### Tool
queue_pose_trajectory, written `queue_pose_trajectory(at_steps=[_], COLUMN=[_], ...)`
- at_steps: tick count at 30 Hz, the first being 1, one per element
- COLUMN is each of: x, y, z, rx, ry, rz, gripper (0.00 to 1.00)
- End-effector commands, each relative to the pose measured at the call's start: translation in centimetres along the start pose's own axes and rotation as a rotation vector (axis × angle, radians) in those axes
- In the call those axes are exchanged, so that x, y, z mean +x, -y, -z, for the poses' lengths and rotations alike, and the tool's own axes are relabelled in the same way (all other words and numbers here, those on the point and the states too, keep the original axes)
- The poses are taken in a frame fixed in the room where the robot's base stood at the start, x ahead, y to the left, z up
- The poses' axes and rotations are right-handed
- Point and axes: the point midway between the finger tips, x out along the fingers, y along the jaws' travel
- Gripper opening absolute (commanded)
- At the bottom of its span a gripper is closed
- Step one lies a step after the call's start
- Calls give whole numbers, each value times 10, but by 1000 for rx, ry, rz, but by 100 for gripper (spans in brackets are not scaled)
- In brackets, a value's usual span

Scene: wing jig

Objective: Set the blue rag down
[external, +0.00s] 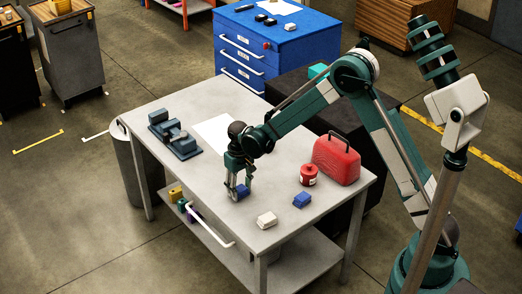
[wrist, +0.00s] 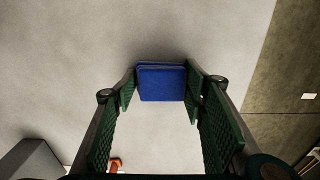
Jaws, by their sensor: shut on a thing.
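My gripper (external: 239,188) is low over the front part of the grey table (external: 275,180). It is shut on the blue rag (external: 243,191), which is folded into a small block. In the wrist view the blue rag (wrist: 161,82) sits between the two green ridged finger pads of my gripper (wrist: 160,88). I cannot tell whether the rag touches the tabletop.
A dark grey fixture (external: 175,136) and a white sheet (external: 216,133) lie behind to the left. The tabletop left of my gripper is clear up to its front edge.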

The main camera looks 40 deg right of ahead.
Motion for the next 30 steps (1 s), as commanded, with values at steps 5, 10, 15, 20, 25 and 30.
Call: queue_pose_trajectory(at_steps=[5, 10, 15, 20, 25, 30], x=[1, 1, 0, -4, -19, -42], y=[0, 0, 0, 0, 0, 0], z=[0, 0, 0, 0, 0, 0], rx=[0, 0, 0, 0, 0, 0], ry=[0, 0, 0, 0, 0, 0], rz=[0, 0, 0, 0, 0, 0], gripper=[57, 57, 57, 57, 57, 57])
